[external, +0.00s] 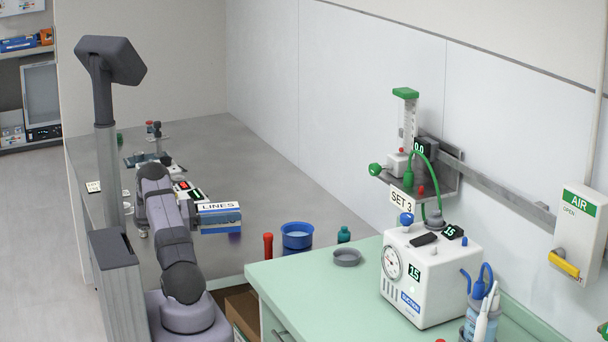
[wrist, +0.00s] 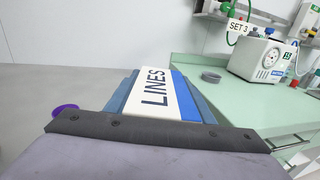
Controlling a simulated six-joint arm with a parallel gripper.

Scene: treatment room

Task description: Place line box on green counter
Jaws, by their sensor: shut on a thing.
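The line box (external: 220,218) is blue with a white label reading LINES. It is at the end of my arm, above the grey counter, in the external view. My gripper (external: 192,212) is shut on it; the fingers are mostly hidden behind the arm and box. In the wrist view the line box (wrist: 160,95) extends ahead of the dark gripper edge (wrist: 155,130). The green counter (external: 300,290) is to the right of the box, apart from it. It also shows at the right in the wrist view (wrist: 225,95).
On the green counter stand a grey round dish (external: 347,257) and a white suction unit (external: 430,275). A blue cup (external: 297,236), a red-capped item (external: 268,245) and a teal bottle (external: 344,235) are by its far edge. The counter's front left is clear.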

